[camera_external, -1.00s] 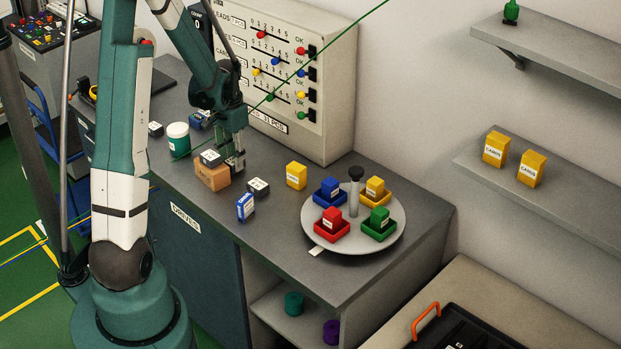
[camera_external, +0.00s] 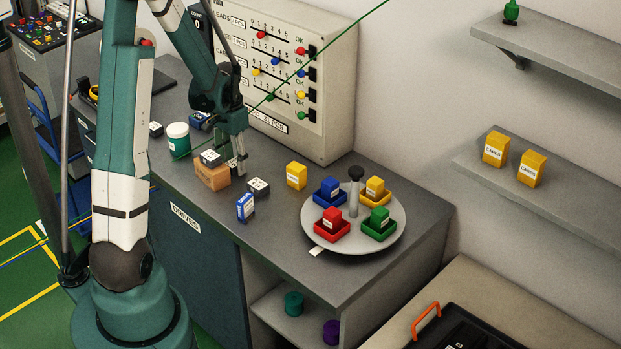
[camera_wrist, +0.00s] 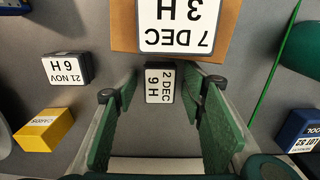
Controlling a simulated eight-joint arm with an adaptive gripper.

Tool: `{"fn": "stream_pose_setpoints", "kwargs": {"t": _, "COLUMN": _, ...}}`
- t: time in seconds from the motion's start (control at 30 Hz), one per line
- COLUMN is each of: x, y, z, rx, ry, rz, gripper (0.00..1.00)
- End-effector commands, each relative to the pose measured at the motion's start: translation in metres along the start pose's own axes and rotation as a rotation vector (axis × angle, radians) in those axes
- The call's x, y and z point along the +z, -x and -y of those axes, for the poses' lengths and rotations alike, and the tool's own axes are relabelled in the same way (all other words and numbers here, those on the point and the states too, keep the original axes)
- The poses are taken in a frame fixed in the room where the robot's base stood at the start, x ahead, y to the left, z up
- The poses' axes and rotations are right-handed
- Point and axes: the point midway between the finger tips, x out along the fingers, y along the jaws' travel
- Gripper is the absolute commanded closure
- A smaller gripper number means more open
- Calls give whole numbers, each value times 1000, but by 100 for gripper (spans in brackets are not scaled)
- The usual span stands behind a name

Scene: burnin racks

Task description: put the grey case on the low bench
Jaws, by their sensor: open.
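Several small dark grey cases with white date labels stand on the grey counter; which one the task means, I cannot tell. One, labelled 2 DEC 9 H (camera_wrist: 176,85), sits between the spread fingers of my gripper (camera_external: 239,167) in the wrist view, with visible gaps on both sides. My gripper is open, low over the counter beside the cardboard box (camera_external: 212,177). A case labelled 7 DEC 3 H (camera_wrist: 181,46) lies on that box. Another, labelled 21 NOV 6 H (camera_wrist: 68,69), stands apart. A low beige bench (camera_external: 456,281) is at the lower right.
A turntable (camera_external: 312,240) with coloured trays and blocks stands on the counter. A yellow box (camera_external: 296,175), a blue box (camera_external: 245,207) and a white-and-green tub (camera_external: 178,140) are near my gripper. A black case with an orange handle (camera_external: 427,318) occupies part of the low bench.

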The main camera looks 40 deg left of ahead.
Motion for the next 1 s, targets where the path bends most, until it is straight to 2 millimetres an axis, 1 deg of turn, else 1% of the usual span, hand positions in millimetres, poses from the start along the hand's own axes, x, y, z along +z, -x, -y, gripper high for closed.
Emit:
{"fn": "stream_pose_setpoints", "kwargs": {"t": 0.23, "x": 0, "y": 4, "z": 0, "rx": 0, "ry": 0, "rz": 0, "gripper": 59}}
{"fn": "stream_pose_setpoints", "kwargs": {"t": 0.37, "x": 0, "y": 12, "z": 0, "rx": 0, "ry": 0, "rz": 0, "gripper": 59}}
{"fn": "stream_pose_setpoints", "kwargs": {"t": 0.57, "x": 0, "y": 32, "z": 0, "rx": 0, "ry": 0, "rz": 0, "gripper": 59}}
{"fn": "stream_pose_setpoints", "kwargs": {"t": 1.0, "x": 0, "y": 90, "z": 0, "rx": 0, "ry": 0, "rz": 0, "gripper": 59}}
